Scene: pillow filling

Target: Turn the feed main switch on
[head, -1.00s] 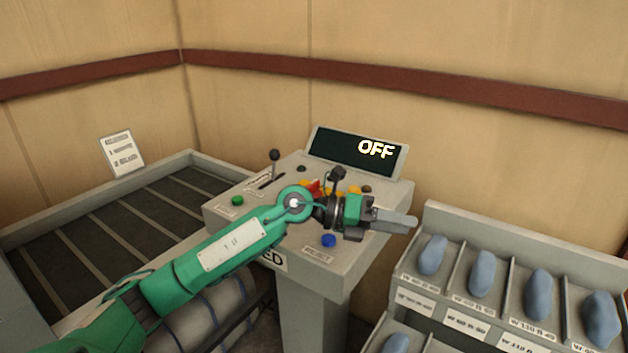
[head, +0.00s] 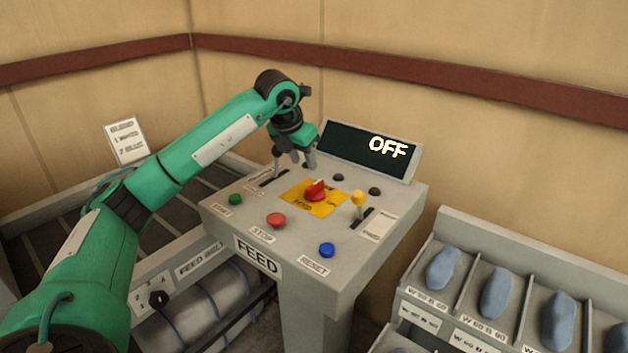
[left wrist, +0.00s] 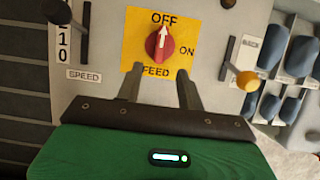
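The feed main switch (head: 315,190) is a red rotary knob on a yellow plate (head: 300,205) on the grey console. In the left wrist view the switch (left wrist: 170,45) has a white arrow pointing up at OFF, with ON to its right and FEED below. The console's display (head: 350,152) reads OFF. My left gripper (head: 294,164) is over the back left of the console, fingers down. In the left wrist view its two fingers (left wrist: 160,86) are apart and empty, just below the knob in the picture. My right gripper is in neither view.
A yellow-knobbed lever (head: 358,198) stands right of the plate. A red STOP button (head: 276,220), a green button (head: 236,199) and a blue RESET button (head: 326,250) lie along the front. In the wrist view, a black knob (left wrist: 55,12) stands by the SPEED slot.

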